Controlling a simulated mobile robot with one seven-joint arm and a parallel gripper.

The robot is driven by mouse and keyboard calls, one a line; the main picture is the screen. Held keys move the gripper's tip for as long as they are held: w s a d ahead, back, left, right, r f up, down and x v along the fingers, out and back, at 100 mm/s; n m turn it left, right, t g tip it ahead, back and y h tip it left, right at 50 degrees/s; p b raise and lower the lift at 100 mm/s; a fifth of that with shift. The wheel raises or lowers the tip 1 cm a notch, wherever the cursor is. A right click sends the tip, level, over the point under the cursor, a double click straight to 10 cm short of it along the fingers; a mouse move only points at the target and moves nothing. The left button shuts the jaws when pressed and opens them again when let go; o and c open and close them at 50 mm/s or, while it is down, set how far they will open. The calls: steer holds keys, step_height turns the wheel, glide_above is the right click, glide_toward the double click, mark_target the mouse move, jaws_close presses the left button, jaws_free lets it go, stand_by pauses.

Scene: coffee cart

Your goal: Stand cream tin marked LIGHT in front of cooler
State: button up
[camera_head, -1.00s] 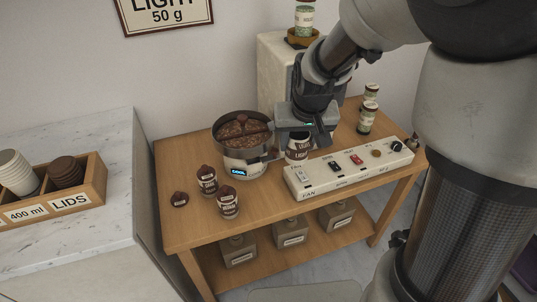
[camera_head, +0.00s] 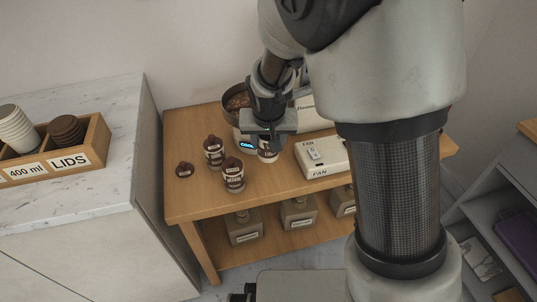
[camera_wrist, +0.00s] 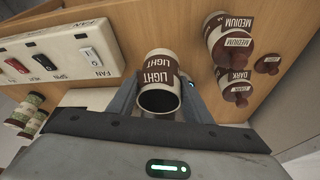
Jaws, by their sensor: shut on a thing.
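The cream tin marked LIGHT (camera_wrist: 160,75) is between my gripper's fingers (camera_wrist: 160,105), and its open mouth faces the wrist camera. In the head view the tin (camera_head: 267,156) shows just below my gripper (camera_head: 268,140), mostly covered by it. It is at the front right of the cooler; I cannot tell whether it touches the table. The cooler (camera_head: 246,146), with a lit COOL display and a pan of brown beans (camera_head: 238,101) on top, is partly hidden by my arm.
Two brown-capped tins, marked MEDIUM (camera_wrist: 236,42) and DARK (camera_wrist: 238,88) in the wrist view, stand left of my gripper in the head view. A loose brown lid (camera_head: 185,170) lies beside them. The white FAN switch panel (camera_head: 322,158) is close on the right.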

step_height(320, 180, down, 7)
steer(key=shift+f+b, duration=0.15)
steer(key=shift+b, duration=0.6)
steer(key=shift+f, duration=0.1)
steer(key=o, duration=1.3)
steer(key=shift+f, duration=0.1)
